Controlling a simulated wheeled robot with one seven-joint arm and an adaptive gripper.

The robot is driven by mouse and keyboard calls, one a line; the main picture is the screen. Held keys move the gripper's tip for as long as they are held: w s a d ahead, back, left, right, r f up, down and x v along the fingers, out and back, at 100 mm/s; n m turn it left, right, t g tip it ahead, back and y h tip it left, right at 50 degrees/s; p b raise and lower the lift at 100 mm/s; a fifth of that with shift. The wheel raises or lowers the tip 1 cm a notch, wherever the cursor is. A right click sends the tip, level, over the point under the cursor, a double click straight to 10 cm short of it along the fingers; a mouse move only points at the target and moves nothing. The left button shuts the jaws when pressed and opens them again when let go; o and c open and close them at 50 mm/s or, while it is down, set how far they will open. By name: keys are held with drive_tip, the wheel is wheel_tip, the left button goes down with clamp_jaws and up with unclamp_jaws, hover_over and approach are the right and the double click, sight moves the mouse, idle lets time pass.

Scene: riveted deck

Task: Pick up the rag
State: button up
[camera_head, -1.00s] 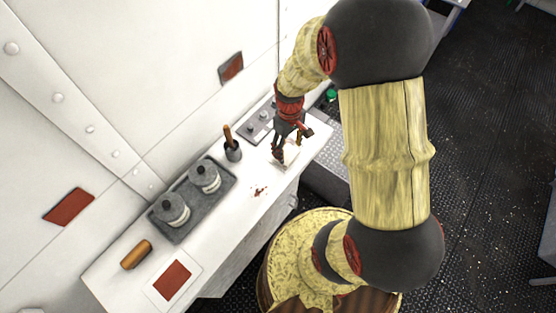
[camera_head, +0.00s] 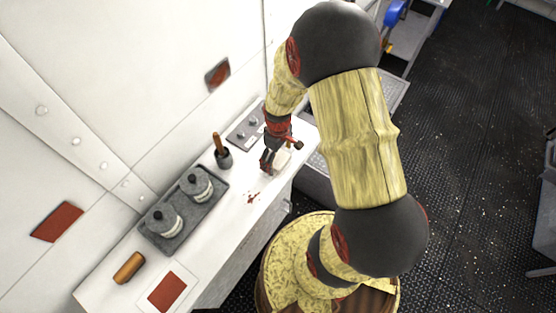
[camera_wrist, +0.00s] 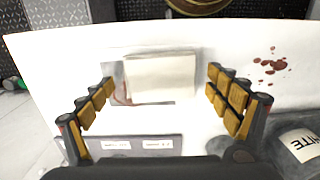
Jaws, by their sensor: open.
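The rag appears to be the pale cream, folded rectangle (camera_wrist: 160,78) on the white counter (camera_wrist: 60,62) in the wrist view. In the head view it is a small pale patch (camera_head: 282,159) partly hidden by my gripper (camera_head: 267,163). In the wrist view my gripper (camera_wrist: 160,84) is open, with one finger to each side of the rag and clear space between finger and cloth. Nothing is held. I cannot tell how high the fingertips are above the counter.
Dark red spots (camera_head: 253,198) mark the counter. A grey tray (camera_head: 208,211) with two lidded pots, a cup with a brown handle (camera_head: 222,154) and a control panel (camera_head: 245,128) stand near the wall. A brown roller-like object (camera_head: 129,267) lies at the near end.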

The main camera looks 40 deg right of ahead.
sight(278, 158)
drive_tip(key=shift+f, duration=0.15)
drive_tip(key=shift+c, duration=1.3)
drive_tip(key=c, duration=0.9)
drive_tip(key=shift+c, duration=0.2)
drive_tip(key=shift+r, duration=0.6)
wheel_tip(278, 158, up, 2)
drive_tip(key=shift+r, duration=0.15)
drive_tip(key=s+a+r+p, duration=0.1)
drive_tip(key=s+a+r, duration=0.4)
drive_tip(key=s+r, duration=0.4)
drive_tip(key=s, duration=0.4)
drive_tip(key=shift+a+r+p, duration=0.2)
drive_tip(key=shift+r+p, duration=0.1)
drive_tip(key=shift+p, duration=0.1)
